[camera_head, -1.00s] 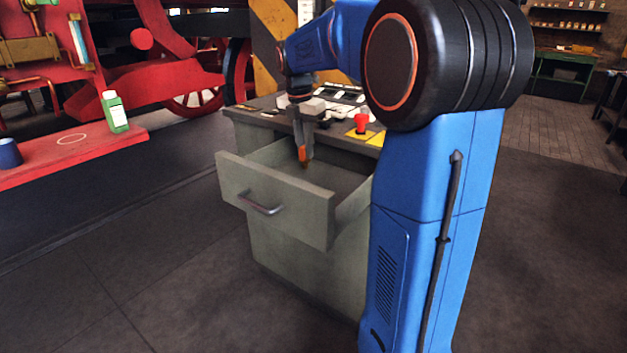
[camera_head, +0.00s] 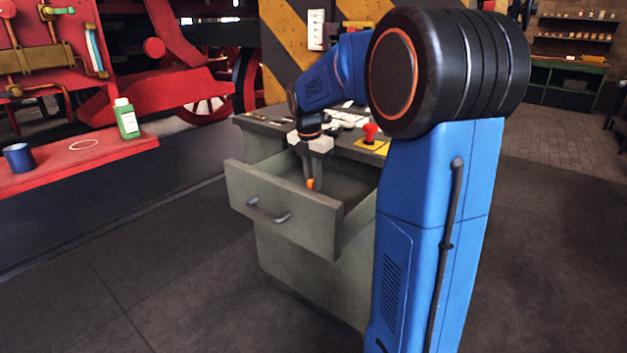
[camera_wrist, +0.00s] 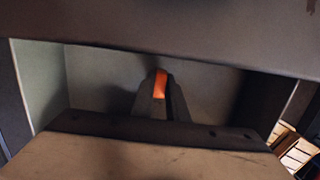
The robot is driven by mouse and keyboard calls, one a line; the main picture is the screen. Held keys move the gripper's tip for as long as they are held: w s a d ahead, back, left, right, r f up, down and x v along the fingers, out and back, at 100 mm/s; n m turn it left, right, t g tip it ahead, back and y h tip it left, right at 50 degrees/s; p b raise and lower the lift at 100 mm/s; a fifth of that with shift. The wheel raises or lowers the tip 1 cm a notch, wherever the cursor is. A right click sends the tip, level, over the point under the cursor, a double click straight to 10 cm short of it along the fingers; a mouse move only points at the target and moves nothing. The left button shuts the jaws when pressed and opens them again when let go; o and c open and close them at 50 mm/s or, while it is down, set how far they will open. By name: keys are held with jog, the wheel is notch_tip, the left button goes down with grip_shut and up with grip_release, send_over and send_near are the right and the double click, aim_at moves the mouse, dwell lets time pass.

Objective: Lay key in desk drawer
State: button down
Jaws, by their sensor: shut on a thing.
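The desk drawer (camera_head: 282,212) is pulled open at the front of the grey-green desk (camera_head: 300,268). My gripper (camera_head: 312,182) points down inside the drawer opening, behind the drawer's front panel. It is shut on a small orange piece, which I take to be the key (camera_head: 311,184). In the wrist view the orange key (camera_wrist: 160,84) shows between the fingertips, with the drawer's inside behind it. Most of the key is hidden by the fingers. I cannot tell whether it touches the drawer floor.
The desk top carries a control panel with a red button (camera_head: 370,131) on a yellow plate (camera_head: 371,145). At the left, a green bottle (camera_head: 127,120) and a blue cup (camera_head: 18,158) stand on a red ledge (camera_head: 60,172). Open floor lies in front of the desk.

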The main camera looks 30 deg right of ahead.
aim_at(311, 180)
jog(key=c, duration=1.7)
grip_release()
jog(key=shift+f, duration=0.1)
jog(key=shift+c, duration=0.2)
notch_tip(311, 180, up, 12)
jog(key=a, duration=0.1)
jog(key=shift+s+a, duration=0.15)
jog(key=shift+s, duration=0.1)
